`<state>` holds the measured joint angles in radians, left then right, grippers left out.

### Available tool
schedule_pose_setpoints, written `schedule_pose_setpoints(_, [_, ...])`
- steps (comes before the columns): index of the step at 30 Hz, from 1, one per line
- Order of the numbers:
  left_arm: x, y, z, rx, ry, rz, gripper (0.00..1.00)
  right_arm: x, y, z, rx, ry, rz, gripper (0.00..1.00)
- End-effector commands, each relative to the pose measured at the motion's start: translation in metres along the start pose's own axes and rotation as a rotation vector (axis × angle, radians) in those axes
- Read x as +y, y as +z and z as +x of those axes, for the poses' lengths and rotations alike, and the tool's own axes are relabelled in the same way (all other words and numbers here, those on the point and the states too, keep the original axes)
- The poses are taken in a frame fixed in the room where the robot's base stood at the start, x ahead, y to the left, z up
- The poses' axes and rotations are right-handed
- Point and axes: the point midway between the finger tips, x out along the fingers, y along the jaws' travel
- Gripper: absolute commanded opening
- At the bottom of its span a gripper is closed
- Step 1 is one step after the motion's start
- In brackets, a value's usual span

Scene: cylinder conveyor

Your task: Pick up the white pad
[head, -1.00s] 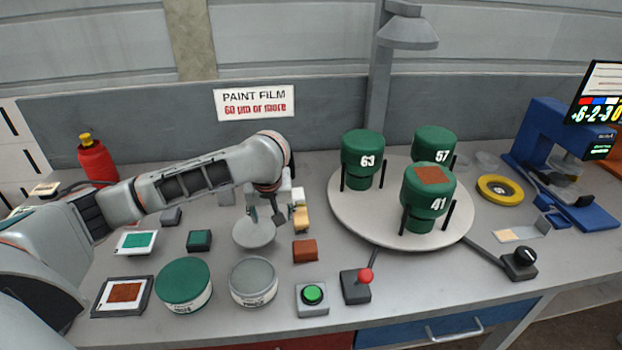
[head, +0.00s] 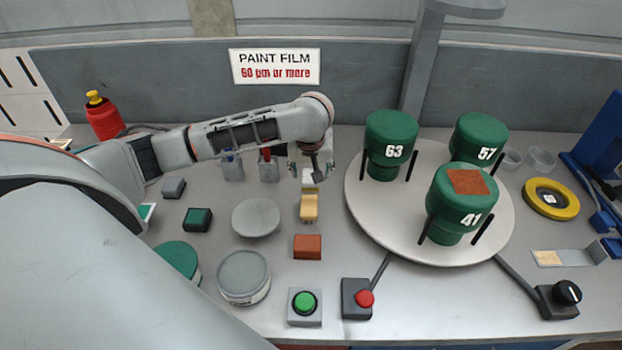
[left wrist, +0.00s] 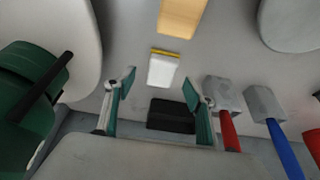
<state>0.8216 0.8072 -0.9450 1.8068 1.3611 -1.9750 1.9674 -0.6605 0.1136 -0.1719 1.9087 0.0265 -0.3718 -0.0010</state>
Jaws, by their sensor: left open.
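The white pad (left wrist: 163,70) lies on the bench in the left wrist view, with a yellow strip along one edge. In the head view the white pad (head: 309,182) shows partly, just below my left gripper (head: 306,172), behind a tan block (head: 308,208). My left gripper is open and empty, pointing down. In the left wrist view its two fingertips (left wrist: 160,87) stand to either side of the pad's near end, apart from it. My right gripper is not in view.
A turntable (head: 366,220) with green cylinders stands to the right. A dark block (left wrist: 172,115) lies near the pad. A rust-red block (head: 307,247) sits in front.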

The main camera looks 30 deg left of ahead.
Motion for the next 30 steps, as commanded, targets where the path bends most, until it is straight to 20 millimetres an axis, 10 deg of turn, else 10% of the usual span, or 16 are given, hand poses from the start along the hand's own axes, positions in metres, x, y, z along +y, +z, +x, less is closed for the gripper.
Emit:
schedule_pose_setpoints(15, [-0.003, 0.000, 0.034, 0.000, -0.001, 0.000, 0.54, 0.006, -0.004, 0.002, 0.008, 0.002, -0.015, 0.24])
schedule_pose_setpoints(20, [-0.003, 0.000, 0.034, 0.000, -0.001, 0.000, 0.15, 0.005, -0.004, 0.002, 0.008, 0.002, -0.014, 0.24])
schedule_pose_setpoints(30, [-0.003, -0.001, 0.033, 0.000, -0.001, -0.001, 0.13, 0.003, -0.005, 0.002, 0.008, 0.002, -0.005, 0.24])
